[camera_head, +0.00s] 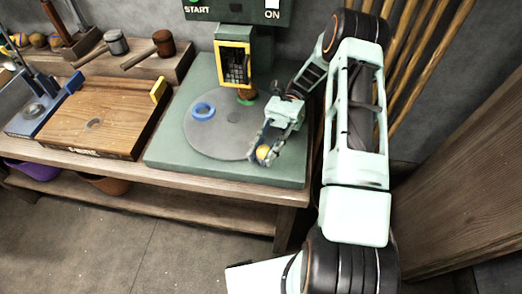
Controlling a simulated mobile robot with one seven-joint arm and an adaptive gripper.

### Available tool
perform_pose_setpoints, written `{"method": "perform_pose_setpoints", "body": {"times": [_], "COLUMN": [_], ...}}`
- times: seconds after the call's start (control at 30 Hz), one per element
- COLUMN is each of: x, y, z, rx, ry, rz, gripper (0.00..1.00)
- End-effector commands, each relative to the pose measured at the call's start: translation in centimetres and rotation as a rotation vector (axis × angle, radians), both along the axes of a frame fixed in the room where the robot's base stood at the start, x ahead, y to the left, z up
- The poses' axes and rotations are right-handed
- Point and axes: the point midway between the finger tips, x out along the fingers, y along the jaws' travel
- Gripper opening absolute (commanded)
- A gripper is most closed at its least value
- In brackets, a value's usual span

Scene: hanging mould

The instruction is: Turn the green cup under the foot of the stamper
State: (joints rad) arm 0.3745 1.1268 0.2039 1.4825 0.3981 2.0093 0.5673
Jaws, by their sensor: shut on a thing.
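The stamper has a green base (165,157) with a round grey turntable (222,140). Its yellow-framed head (220,52) stands over the back of the turntable, with an orange-brown foot (245,93) below it. A green rim, seemingly the green cup (247,100), shows at or just below the foot. Whether it is exactly under the foot I cannot tell. My gripper (263,150) is low at the turntable's right front edge, shut on a small round yellow thing (263,153). The fingers partly hide this thing.
A blue ring-shaped cup (203,110) sits on the turntable's left part. A wooden board (70,115) with a yellow block (158,89) lies left of the stamper. Mallets (163,43) rest on a shelf behind. Wooden poles (412,50) lean at the right.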

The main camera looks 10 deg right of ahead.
Motion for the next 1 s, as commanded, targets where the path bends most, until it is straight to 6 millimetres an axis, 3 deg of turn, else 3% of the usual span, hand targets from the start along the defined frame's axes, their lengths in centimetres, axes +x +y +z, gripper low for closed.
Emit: {"method": "perform_pose_setpoints", "body": {"times": [0.33, 0.37, 0.5, 0.83, 1.0], "x": [0.1, 0.1, 0.1, 0.0, 0.0], "y": [0.0, 0.0, 0.0, 0.0, 0.0], "z": [0.1, 0.1, 0.1, 0.2, 1.5], "rx": [0.003, 0.003, 0.002, 0.002, 0.004], "ry": [-0.001, -0.001, -0.002, -0.001, -0.002], "rz": [0.0, 0.0, 0.0, 0.0, -0.002], "gripper": [0.0, 0.26, 0.42, 0.43, 0.43]}}
